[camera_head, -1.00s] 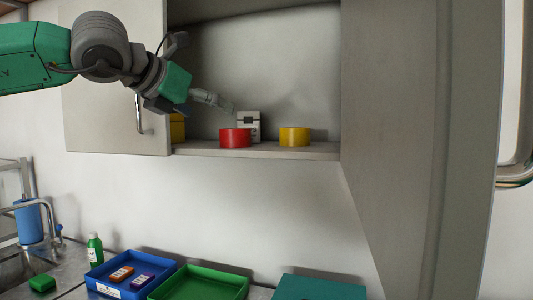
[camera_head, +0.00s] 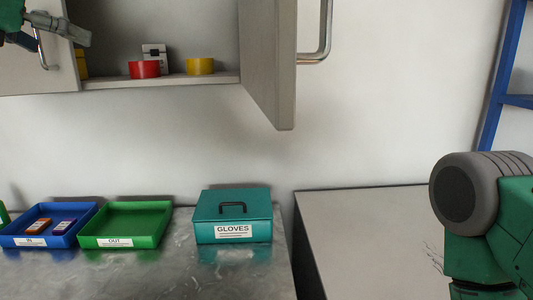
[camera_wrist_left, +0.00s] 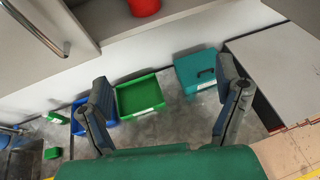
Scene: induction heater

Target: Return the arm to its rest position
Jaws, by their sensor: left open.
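My left gripper (camera_wrist_left: 162,112) is open and empty in the left wrist view, its two fingers spread wide with the bench below them. In the head view only part of my left gripper (camera_head: 62,30) shows at the top left corner, in front of the wall cabinet's left door (camera_head: 30,75). It is left of the red round container (camera_head: 145,69) on the cabinet shelf and apart from it. A green and grey part of my right arm (camera_head: 480,215) shows at the right edge. My right gripper is out of view.
A yellow container (camera_head: 200,65) and a white box (camera_head: 155,52) stand on the shelf. The right cabinet door (camera_head: 270,60) hangs open. A blue IN tray (camera_head: 70,242), green OUT tray (camera_head: 125,240) and teal GLOVES box (camera_head: 233,215) sit on the bench. A clear grey surface (camera_head: 370,240) lies right.

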